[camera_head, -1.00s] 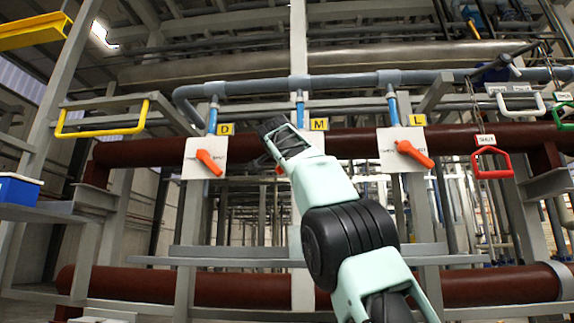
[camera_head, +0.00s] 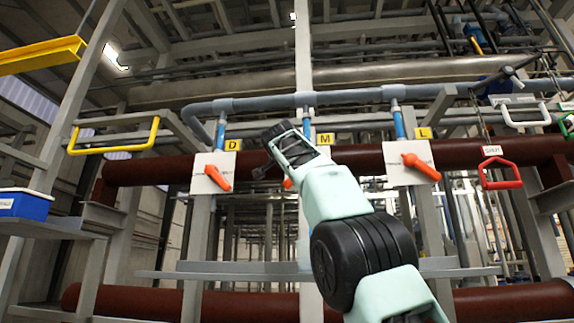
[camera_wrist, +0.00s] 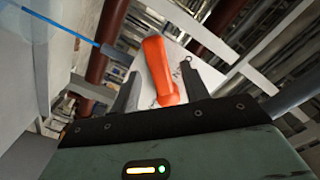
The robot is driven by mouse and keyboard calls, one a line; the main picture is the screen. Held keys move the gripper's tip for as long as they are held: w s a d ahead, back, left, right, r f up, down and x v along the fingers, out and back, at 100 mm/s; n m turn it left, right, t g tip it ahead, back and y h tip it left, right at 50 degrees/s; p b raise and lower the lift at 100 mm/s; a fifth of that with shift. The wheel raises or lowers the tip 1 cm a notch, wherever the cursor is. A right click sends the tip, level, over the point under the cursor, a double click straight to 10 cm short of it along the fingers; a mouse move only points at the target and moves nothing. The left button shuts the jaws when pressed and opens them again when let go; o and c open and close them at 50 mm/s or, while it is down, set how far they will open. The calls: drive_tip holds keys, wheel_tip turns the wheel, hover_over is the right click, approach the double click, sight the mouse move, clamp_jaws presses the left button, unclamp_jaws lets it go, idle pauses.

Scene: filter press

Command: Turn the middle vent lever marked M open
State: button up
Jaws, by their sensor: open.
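The middle vent lever is orange; a small part of it (camera_head: 288,183) shows behind my gripper in the head view, below the yellow M label (camera_head: 325,139). In the wrist view the orange lever (camera_wrist: 160,70) lies between my gripper's two open fingers (camera_wrist: 160,85), in front of its white plate (camera_wrist: 196,72). I cannot tell whether either finger touches it. My gripper (camera_head: 263,155) hides most of the M plate in the head view.
Orange levers stand on white plates at D (camera_head: 217,177) and L (camera_head: 421,167), either side of M. A yellow handle (camera_head: 115,150) is at left, a red handle (camera_head: 500,172) at right. A blue pipe (camera_wrist: 62,27) crosses the wrist view.

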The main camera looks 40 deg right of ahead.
drive_tip(key=b+v, duration=0.4)
drive_tip(key=v, duration=0.9)
drive_tip(key=shift+s+a, duration=0.2)
drive_tip(key=shift+a, duration=0.05)
